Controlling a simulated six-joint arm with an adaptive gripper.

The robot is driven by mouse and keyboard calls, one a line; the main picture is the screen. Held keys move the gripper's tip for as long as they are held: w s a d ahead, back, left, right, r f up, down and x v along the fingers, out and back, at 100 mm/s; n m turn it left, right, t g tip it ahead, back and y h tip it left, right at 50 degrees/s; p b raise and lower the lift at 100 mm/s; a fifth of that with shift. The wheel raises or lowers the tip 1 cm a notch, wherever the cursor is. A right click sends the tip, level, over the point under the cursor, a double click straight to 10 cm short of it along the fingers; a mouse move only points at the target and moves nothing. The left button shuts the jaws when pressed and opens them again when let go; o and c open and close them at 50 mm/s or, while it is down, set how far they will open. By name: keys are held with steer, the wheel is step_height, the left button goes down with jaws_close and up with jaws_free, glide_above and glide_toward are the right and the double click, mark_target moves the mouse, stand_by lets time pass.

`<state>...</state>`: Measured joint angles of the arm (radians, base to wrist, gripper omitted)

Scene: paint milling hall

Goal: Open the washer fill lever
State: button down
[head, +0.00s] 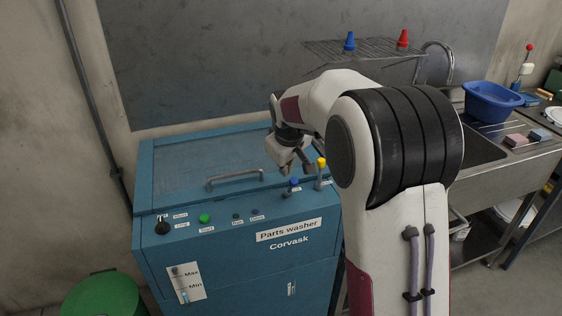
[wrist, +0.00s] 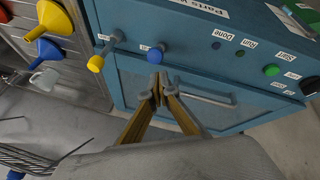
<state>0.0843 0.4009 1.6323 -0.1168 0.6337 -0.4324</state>
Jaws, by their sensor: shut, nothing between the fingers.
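The blue parts washer (head: 235,275) stands in front of me with its lid shut. Two levers stand at the right of its panel: one with a blue knob (head: 293,183) and one with a yellow knob (head: 322,162). Their small labels are too small to read, so I cannot tell which is the fill lever. In the wrist view the blue knob (wrist: 155,55) is just beyond my fingertips and the yellow knob (wrist: 96,63) is to its left. My gripper (wrist: 158,82) is shut and empty, close to the blue knob, apparently not touching it.
The lid handle (head: 235,178) lies left of the levers. A black dial (head: 162,226) and a green button (head: 204,218) sit on the panel's left. A sink with a blue basin (head: 492,100) is at the right. A yellow funnel (wrist: 54,17) shows in the wrist view.

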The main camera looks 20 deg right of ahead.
mark_target(290, 182)
steer(key=shift+s+d+f, duration=0.2)
steer(key=shift+s+d, duration=0.05)
steer(key=shift+s, duration=0.05)
stand_by(0.4)
steer(key=shift+s+f, duration=0.25)
steer(key=shift+s, duration=0.35)
steer(key=shift+s+f, duration=0.25)
steer(key=shift+s, duration=0.3)
steer(key=shift+s+f, duration=0.8)
steer(key=shift+s, duration=0.25)
steer(key=shift+f, duration=0.1)
steer(key=shift+w, duration=0.4)
steer(key=shift+w+r, duration=0.35)
steer(key=shift+w, duration=0.05)
steer(key=shift+w+a+r, duration=0.1)
steer(key=shift+w+r, duration=0.05)
steer(key=shift+r, duration=0.05)
